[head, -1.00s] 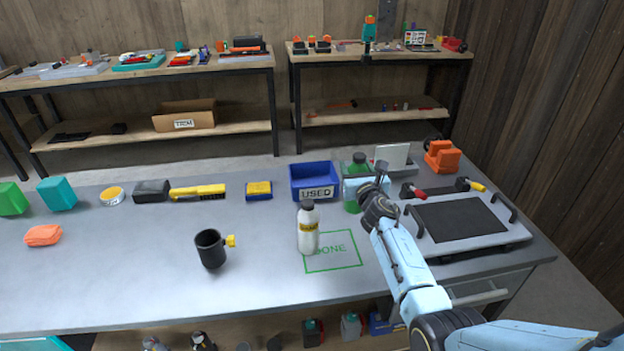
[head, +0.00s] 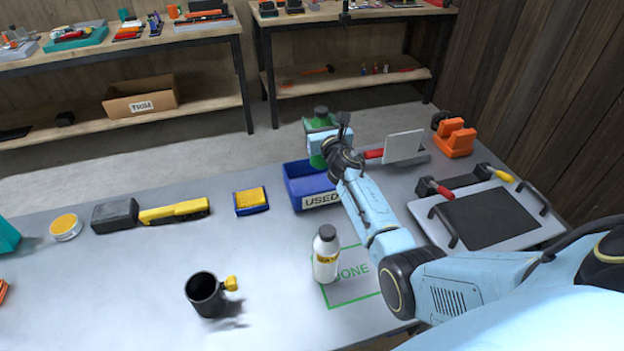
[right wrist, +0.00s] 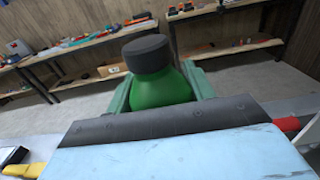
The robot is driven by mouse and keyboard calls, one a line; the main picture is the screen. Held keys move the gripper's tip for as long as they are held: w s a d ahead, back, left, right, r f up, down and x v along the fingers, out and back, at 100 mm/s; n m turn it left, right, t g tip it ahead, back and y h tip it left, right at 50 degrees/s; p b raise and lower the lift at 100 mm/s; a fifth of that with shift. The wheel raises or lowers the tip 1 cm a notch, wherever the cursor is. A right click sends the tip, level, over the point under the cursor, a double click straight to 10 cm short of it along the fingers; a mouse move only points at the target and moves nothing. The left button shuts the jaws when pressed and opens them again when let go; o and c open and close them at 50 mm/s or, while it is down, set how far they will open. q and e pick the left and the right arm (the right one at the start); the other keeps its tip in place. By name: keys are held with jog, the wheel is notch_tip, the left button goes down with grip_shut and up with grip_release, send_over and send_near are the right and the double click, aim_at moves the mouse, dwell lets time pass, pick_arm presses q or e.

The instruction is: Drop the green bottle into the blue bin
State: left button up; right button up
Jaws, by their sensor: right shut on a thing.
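The green bottle (head: 318,137) with a dark cap is held upright in my right gripper (head: 322,140), raised at the far side of the blue bin. It also shows in the right wrist view (right wrist: 158,88), between the two gripper fingers. The blue bin (head: 297,188), labelled USED, stands on the grey table, just below the bottle in the head view. My right forearm covers the bin's right part. My left gripper is not in view.
A white bottle (head: 325,258) stands by the green DONE outline (head: 350,290). A black mug (head: 205,295) is to its left. A yellow sponge (head: 251,200) lies left of the bin. A tray with handles (head: 490,216) and an orange holder (head: 454,138) are at right.

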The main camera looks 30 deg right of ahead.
jog(key=shift+f+b, duration=2.15)
jog(key=shift+f, duration=0.55)
jog(key=shift+r, duration=0.1)
jog(key=o, duration=1.3)
jog(key=shift+s, duration=0.1)
jog(key=shift+s+a+p, duration=0.15)
jog(key=shift+s+p, duration=0.2)
jog(key=shift+s, duration=0.15)
jog(key=p+v, duration=0.2)
jog(key=v, duration=1)
jog(key=shift+s+p, duration=0.15)
jog(key=shift+p, duration=0.2)
